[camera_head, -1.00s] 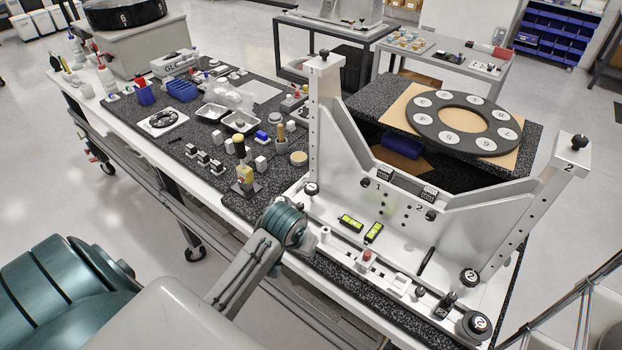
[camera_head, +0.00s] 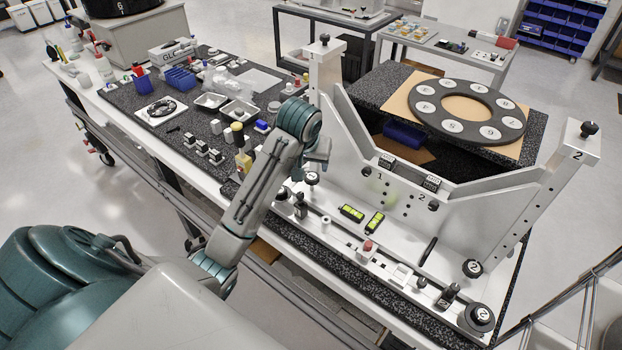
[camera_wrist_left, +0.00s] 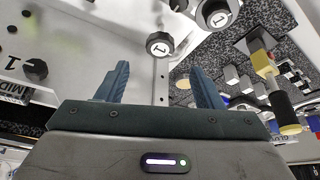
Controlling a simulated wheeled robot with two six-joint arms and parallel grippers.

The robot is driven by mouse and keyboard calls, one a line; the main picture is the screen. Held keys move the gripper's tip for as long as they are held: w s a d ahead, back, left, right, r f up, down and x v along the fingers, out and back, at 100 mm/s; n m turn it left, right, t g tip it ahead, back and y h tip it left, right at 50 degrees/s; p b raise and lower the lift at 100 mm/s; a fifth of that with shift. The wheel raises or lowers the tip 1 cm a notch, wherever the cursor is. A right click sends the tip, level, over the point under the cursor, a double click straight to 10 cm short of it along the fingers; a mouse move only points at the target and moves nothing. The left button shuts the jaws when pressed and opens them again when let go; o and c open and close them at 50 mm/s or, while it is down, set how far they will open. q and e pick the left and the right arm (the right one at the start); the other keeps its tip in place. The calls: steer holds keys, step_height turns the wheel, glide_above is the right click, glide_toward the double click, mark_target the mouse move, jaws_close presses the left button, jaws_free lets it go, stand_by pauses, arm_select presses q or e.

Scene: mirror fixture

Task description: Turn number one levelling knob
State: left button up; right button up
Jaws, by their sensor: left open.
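In the left wrist view two round, white-faced knobs marked 1 show beyond the fingers. The larger one (camera_wrist_left: 217,13), cut by the top edge, looks like the number one levelling knob. The smaller knob (camera_wrist_left: 160,45) stands between the finger directions. In the head view my arm covers the area where the levelling knob would sit; a small knob (camera_head: 312,178) shows at the left post's foot. My left gripper (camera_head: 322,165) is open and empty above the fixture's left end, apart from the knobs; its fingers also show in the wrist view (camera_wrist_left: 161,80). My right gripper is out of view.
The mirror fixture's left post (camera_head: 324,80) rises close beside my left gripper. Two green levels (camera_head: 374,222) lie on the base plate, and a large knob marked 2 (camera_head: 478,318) is at its right end. Small parts crowd the dark bench mat (camera_head: 190,185).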

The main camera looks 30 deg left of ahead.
mark_target(311, 176)
arm_select(q)
steer(key=p+x, duration=0.1)
steer(key=x, duration=0.5)
steer(key=shift+p, duration=0.35)
steer(key=shift+w+a+f, duration=0.1)
steer(key=shift+w+f, duration=0.15)
steer(key=shift+f, duration=0.4)
steer(key=c, duration=0.9)
steer(key=shift+c, duration=0.4)
